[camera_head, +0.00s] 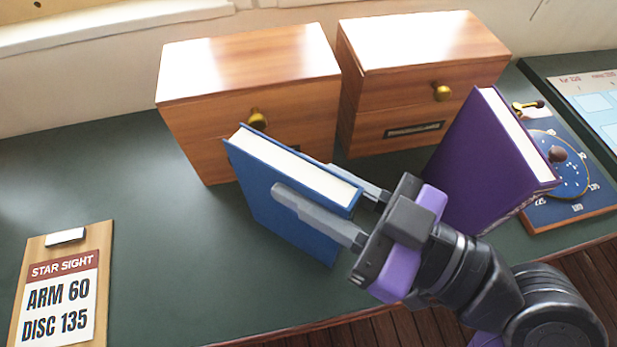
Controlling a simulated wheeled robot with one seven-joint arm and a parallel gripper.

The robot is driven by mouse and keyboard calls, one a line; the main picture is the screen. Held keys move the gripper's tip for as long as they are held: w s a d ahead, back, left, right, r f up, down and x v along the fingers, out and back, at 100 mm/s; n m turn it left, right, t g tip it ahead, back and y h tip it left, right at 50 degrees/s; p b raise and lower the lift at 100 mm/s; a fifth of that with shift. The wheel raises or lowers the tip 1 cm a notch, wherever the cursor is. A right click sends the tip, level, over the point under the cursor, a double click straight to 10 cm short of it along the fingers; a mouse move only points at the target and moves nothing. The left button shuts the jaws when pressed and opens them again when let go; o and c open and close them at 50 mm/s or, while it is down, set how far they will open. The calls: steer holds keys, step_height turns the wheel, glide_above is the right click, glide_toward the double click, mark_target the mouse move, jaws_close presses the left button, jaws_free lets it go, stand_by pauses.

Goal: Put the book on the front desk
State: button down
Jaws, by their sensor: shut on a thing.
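A blue book (290,206) stands upright on its edge, in the middle of the view, with its pages facing up. My gripper (322,196) reaches in from the lower right. Its fingers are on either side of the blue book and shut on it; the far finger is partly hidden behind the book. The dark green desk top (130,200) lies beneath. I cannot tell whether the book's lower edge touches the desk. A purple book (485,165) stands upright to the right, behind my gripper.
Two wooden drawer boxes (250,95) (425,75) with brass knobs stand at the back. A clipboard (62,285) reading "STAR SIGHT ARM 60 DISC 135" lies at left. A blue dial instrument (565,185) sits at right.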

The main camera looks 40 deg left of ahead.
steer(key=shift+f+b, duration=0.2)
steer(key=shift+b, duration=0.1)
steer(key=c, duration=1.1)
jaws_free()
steer(key=shift+d+r+p, duration=0.15)
steer(key=shift+r+p, duration=0.1)
steer(key=shift+p, duration=0.05)
steer(key=d, duration=0.4)
steer(key=d+b, duration=0.1)
steer(key=d, duration=0.2)
steer(key=w+d+b, duration=0.1)
steer(key=d, duration=0.3)
steer(key=shift+d, duration=0.35)
